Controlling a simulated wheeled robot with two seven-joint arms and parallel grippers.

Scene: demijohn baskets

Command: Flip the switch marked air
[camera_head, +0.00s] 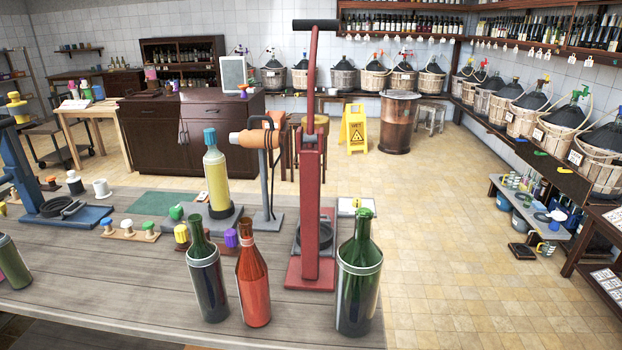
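I cannot make out a switch marked air or any readable label for one. A small pale panel (346,208) lies on the workbench (130,290) behind the green bottle, too small to read. An orange tool (250,138) is held on a grey stand (265,190) near the middle of the bench. A wooden strip (130,236) with several small coloured knobs or stoppers lies at the left; I cannot tell if any is a switch. Neither of my grippers is in view.
A tall red lever press (311,200) stands mid-bench, and a blue one (25,185) at left. A dark bottle (207,285), red bottle (252,280) and green bottle (359,280) stand at the front. The tiled floor (450,250) at right is mostly open.

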